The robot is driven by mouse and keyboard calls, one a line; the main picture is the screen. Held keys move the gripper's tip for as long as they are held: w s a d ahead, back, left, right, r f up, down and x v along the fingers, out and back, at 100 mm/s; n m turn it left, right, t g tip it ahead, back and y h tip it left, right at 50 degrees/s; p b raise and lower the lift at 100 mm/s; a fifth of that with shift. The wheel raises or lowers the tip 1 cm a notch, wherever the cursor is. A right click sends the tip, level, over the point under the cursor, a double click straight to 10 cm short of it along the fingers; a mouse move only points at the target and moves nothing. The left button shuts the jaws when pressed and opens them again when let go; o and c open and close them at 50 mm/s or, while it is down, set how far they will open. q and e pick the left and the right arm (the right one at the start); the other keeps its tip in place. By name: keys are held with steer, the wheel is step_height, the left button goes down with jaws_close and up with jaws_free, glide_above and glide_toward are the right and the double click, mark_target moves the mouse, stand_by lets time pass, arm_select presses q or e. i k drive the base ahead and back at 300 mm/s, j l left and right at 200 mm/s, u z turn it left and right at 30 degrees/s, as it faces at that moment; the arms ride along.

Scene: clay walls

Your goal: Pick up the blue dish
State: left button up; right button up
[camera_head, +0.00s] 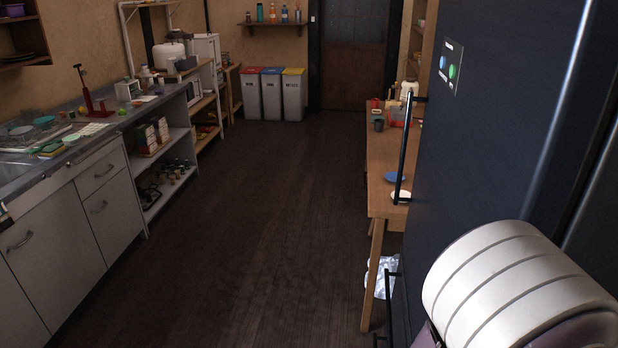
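A small blue dish (395,177) lies flat on the wooden table (382,150) at the right, close to the table's near end. The dark handle of the tall dark fridge stands just right of the dish and partly overlaps the table in the picture. A white dish (401,197) lies on the table nearer to me, partly hidden by the fridge handle. Neither of my grippers is in view. A white, ribbed rounded part, likely of my own arm, fills the lower right corner.
The tall dark fridge (490,120) blocks the right side and hides part of the table. A counter (75,150) with drawers and shelves runs along the left. Three bins (271,95) stand at the back. The dark floor (250,220) between is clear.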

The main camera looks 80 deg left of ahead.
mark_target(391, 176)
steer(key=i+u, duration=0.15)
steer(key=u, duration=2)
